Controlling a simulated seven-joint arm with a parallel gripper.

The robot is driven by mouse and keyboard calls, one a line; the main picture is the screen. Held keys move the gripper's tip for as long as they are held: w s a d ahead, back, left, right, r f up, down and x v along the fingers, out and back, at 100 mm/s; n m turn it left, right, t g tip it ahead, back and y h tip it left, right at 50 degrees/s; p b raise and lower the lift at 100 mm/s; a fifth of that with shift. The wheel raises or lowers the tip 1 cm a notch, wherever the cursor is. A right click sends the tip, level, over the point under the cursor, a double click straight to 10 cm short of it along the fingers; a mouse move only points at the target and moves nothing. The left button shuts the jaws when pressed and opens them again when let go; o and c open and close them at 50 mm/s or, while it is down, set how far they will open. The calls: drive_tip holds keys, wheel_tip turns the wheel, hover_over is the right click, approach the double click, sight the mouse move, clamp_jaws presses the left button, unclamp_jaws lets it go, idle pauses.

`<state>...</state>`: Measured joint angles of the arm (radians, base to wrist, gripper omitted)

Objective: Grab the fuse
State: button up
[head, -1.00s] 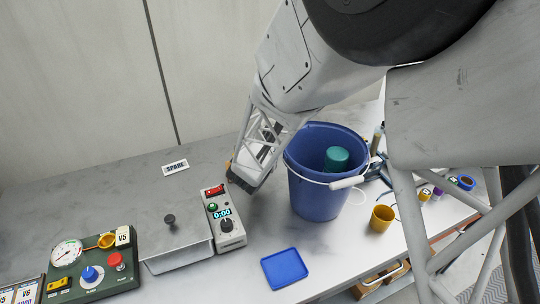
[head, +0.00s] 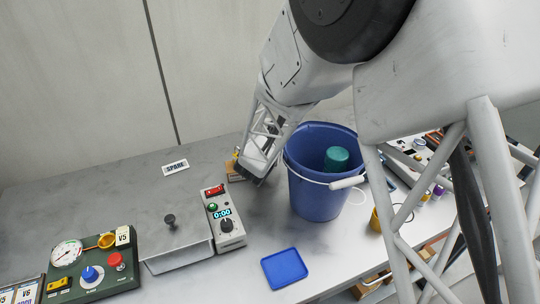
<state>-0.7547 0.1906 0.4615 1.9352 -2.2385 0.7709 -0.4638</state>
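My gripper (head: 256,176) points down over the bench, just left of the blue bucket and behind the grey timer box. Its fingers are seen from the side and partly merge with its frame, so I cannot tell whether it is open or shut. A small tan block (head: 235,173) with something yellow on top shows right beside the gripper's left side. It is partly hidden by the gripper, and I cannot tell whether the yellow part is the fuse. No other thing in view is clearly a fuse.
The blue bucket (head: 313,193) holds a teal cup (head: 336,159). The grey timer box (head: 225,222), a lidded metal bin (head: 176,246) and a green control panel (head: 94,265) stand left. A blue tray (head: 284,268) lies in front. A SPARE label (head: 175,167) lies on bare bench.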

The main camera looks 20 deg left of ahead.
idle(0.4)
drive_tip(key=c, duration=1)
drive_tip(key=shift+r, duration=0.1)
drive_tip(key=shift+r, duration=4.95)
